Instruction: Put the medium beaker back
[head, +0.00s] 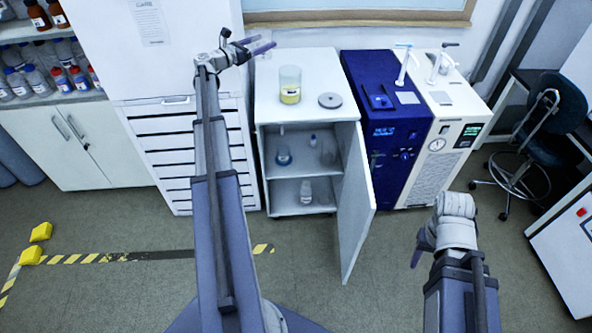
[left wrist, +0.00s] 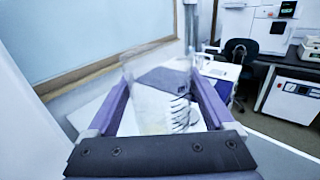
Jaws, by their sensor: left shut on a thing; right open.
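My left gripper (head: 262,46) is high at the back, above the cabinet top near the window sill. In the left wrist view its two fingers (left wrist: 160,105) stand apart on either side of a clear glass beaker (left wrist: 155,100) with dark graduation marks, and they grip it. The held beaker can hardly be made out in the head view. A larger glass beaker (head: 290,85) with yellow liquid stands upright on the cabinet top (head: 310,112), below and right of the left gripper. My right gripper (head: 422,247) is open and empty at the lower right, above the floor.
The cabinet's door (head: 355,200) stands open. A round grey plate (head: 330,100) lies on top. A blue machine (head: 400,130) stands right of it, a white drawer unit (head: 170,145) left.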

